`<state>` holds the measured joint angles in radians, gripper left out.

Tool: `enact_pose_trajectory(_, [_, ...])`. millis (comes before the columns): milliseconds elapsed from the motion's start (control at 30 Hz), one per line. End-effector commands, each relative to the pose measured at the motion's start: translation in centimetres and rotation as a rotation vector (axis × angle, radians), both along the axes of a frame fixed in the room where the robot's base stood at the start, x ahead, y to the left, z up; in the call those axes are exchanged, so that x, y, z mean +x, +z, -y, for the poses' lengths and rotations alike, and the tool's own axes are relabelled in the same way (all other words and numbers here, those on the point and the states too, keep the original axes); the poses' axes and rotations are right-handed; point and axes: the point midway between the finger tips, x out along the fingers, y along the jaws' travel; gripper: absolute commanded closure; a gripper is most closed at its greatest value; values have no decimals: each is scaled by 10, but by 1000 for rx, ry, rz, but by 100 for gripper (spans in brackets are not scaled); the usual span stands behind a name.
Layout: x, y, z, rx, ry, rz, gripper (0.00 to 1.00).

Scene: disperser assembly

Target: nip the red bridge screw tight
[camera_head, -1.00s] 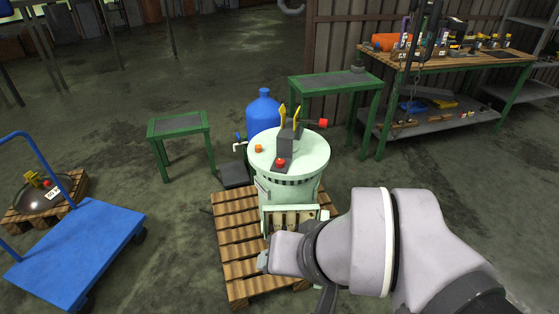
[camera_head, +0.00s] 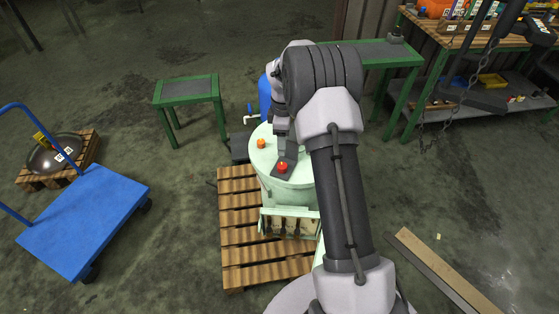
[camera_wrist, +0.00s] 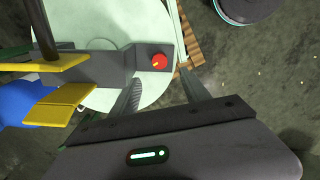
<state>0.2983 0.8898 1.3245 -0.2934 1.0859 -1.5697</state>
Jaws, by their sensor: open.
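The red bridge screw (camera_head: 282,167) is a round red knob on the grey bridge (camera_head: 286,153), near the front edge of the pale green vessel's lid (camera_head: 265,158). In the wrist view the red screw (camera_wrist: 159,61) carries a small yellow mark and sits on the end of the grey bridge plate (camera_wrist: 110,68). My gripper (camera_wrist: 160,78) is open, with one finger on each side below the screw in the picture. The fingers appear apart from it; their height above it is unclear.
An orange knob (camera_head: 261,143) sits on the lid. Yellow plates (camera_wrist: 45,66) stand off the bridge's far end. A blue bottle (camera_wrist: 22,100) is beside the vessel, which stands on a wooden pallet (camera_head: 240,235). A blue cart (camera_head: 88,220) and green table (camera_head: 188,90) are left.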

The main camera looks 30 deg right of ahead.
Motion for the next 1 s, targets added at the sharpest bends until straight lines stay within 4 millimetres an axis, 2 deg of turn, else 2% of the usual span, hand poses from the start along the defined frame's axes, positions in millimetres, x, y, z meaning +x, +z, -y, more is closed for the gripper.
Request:
enact_pose_trajectory(33, [-1,-23,0,1,0,-3,45])
enact_pose_trajectory(100, [-1,-44,0,1,0,-3,45])
enact_pose_trajectory(300, [0,-95,0,1,-2,-1,45])
enact_pose_trajectory(500, [0,-116,0,0,-1,0,45])
enact_pose_trajectory(767, [0,-117,0,-1,-1,1,45])
enact_pose_trajectory(867, [0,-117,0,-1,-2,1,61])
enact_pose_trajectory(1000, [0,-117,0,-1,-2,1,88])
